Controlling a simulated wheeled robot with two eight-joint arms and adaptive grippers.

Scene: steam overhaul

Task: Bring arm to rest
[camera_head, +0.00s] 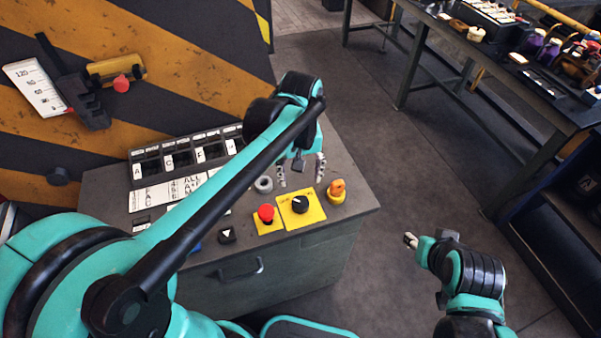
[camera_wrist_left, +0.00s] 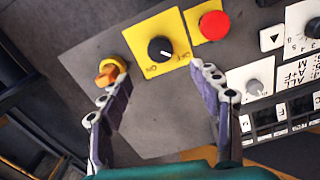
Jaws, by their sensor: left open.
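My left arm reaches across the head view from the left. Its gripper (camera_head: 301,173) is open above the right part of the grey control console (camera_head: 345,216). In the left wrist view the two fingers of my left gripper (camera_wrist_left: 152,88) stand wide apart with nothing between them but bare console top. My right gripper (camera_head: 411,240) is at the lower right of the head view, over the floor and apart from the console. Its fingertips are too small to tell whether they are apart.
On the console are a black knob (camera_head: 300,204) on a yellow ON/OFF plate, a red button (camera_head: 266,213), an orange-and-yellow knob (camera_head: 337,190) and a rack of lettered slots (camera_head: 168,160). A workbench (camera_head: 500,65) is at upper right. Floor between is clear.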

